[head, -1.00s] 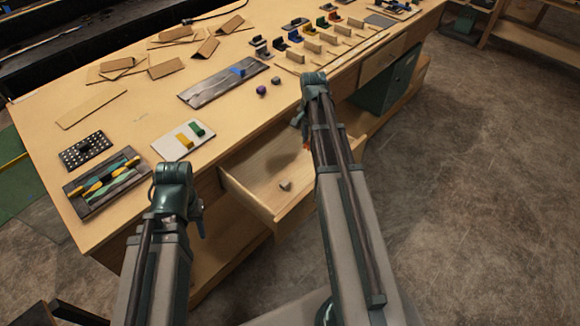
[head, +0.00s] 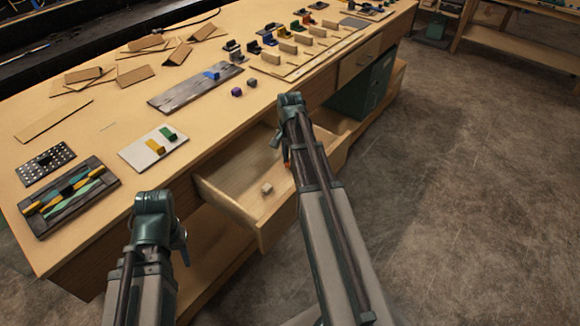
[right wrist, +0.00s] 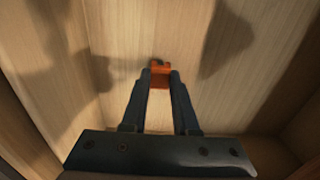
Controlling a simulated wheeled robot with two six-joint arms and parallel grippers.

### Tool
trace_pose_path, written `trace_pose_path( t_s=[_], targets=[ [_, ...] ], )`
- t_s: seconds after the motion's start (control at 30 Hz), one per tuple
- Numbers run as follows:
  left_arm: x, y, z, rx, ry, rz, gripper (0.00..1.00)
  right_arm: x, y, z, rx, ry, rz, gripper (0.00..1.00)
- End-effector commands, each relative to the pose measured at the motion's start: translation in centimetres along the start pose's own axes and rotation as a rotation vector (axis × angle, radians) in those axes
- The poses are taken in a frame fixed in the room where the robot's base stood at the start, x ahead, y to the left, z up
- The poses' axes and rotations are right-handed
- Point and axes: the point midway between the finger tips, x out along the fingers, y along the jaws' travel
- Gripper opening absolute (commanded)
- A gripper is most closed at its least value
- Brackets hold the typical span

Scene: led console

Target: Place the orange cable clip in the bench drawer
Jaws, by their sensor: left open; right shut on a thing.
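The bench drawer (head: 232,207) is pulled open below the bench top. Whether the clip touches the floor I cannot tell. My left gripper (head: 182,240) hangs in front of the bench, left of the drawer, open and apart from everything.
On the bench top (head: 110,128) lie a white plate with yellow and green blocks (head: 153,148), a dark tray (head: 68,200), a perforated block (head: 46,164) and a grey board (head: 185,95). A dark green cabinet (head: 362,92) stands under the bench. The floor at right is clear.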

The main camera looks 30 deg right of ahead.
Motion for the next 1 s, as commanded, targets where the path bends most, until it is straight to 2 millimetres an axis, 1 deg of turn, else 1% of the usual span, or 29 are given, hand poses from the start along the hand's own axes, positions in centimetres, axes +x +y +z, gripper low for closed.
trace_pose_path(
  t_s=[0.03,0.3,0.47,0.5,0.63,0.67,1.0],
  targets=[
    [1.05,0.1,-0.06,0.0,0.0,0.0,0.45,1.06,0.0,0.01,0.0,0.0,0.0,0.0],
    [0.86,0.08,-0.05,0.0,0.0,0.0,0.45,0.86,0.0,0.0,0.0,0.0,0.0,0.0],
    [1.34,0.13,-0.08,0.0,0.0,0.0,0.45,1.35,0.0,0.0,0.0,0.0,0.0,0.0],
    [1.19,0.11,-0.07,0.0,0.0,0.0,0.45,1.2,0.0,0.0,0.0,0.0,0.0,0.33],
    [1.16,0.11,-0.07,0.0,0.0,0.0,0.45,1.16,0.0,0.0,0.0,0.0,0.0,0.57],
    [1.16,0.11,-0.07,0.0,0.0,0.0,0.45,1.16,0.0,0.0,0.0,0.0,0.0,0.58],
    [1.0,0.1,-0.06,0.0,0.0,0.0,0.45,1.0,0.0,0.0,0.0,0.0,0.0,0.58]
  ],
)
